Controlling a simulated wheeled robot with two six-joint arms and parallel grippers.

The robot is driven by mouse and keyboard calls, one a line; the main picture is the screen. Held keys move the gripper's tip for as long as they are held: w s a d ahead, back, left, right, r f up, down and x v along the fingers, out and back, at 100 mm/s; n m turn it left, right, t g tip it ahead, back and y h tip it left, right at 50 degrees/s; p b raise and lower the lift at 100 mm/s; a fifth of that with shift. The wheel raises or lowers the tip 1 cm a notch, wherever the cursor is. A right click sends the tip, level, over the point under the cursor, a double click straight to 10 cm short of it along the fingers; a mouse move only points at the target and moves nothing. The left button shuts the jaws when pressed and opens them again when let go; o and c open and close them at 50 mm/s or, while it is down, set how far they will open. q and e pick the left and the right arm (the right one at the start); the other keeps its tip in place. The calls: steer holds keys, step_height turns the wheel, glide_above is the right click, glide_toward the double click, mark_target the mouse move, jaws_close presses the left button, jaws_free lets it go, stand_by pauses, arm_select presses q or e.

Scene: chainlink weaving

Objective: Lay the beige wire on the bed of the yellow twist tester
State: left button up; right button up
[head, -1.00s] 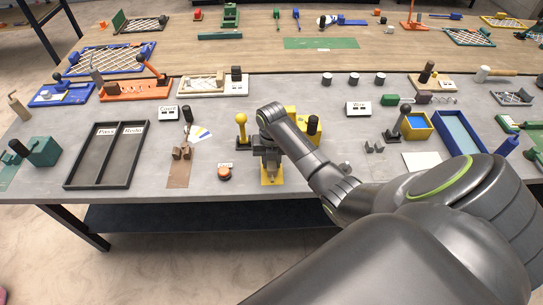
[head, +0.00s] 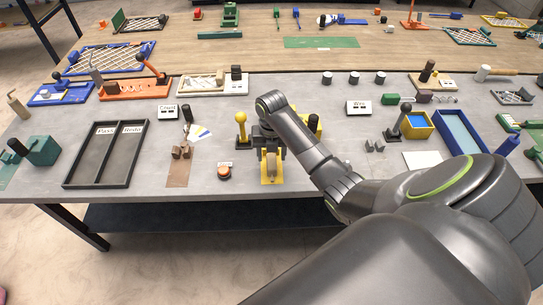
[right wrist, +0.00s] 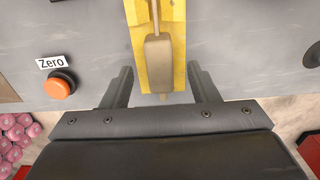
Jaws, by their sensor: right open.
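The yellow twist tester (head: 313,124) stands near the table's front edge, partly behind my right arm. Its yellow bed (right wrist: 174,25) runs down the middle of the right wrist view. The beige wire (right wrist: 158,62) lies lengthwise along the bed, thick in the middle and thin at its ends; it also shows in the head view (head: 271,166). My right gripper (right wrist: 161,85) is open, with one finger on each side of the bed's front end and clear space between each finger and the wire. The wire's far end is out of the right wrist view. My left gripper is not in view.
An orange button (head: 224,173) labelled Zero sits left of the bed. A yellow-knobbed lever (head: 241,130) stands behind it. A black two-part tray (head: 104,155) lies farther left. The table's front edge is close to the bed.

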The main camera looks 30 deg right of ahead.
step_height(320, 180, up, 4)
steer(key=shift+w+r+b, duration=0.1)
steer(key=shift+r+b, duration=0.15)
steer(key=shift+b, duration=0.1)
step_height(320, 180, up, 9)
steer(key=p, duration=0.7)
steer(key=shift+p, duration=0.3)
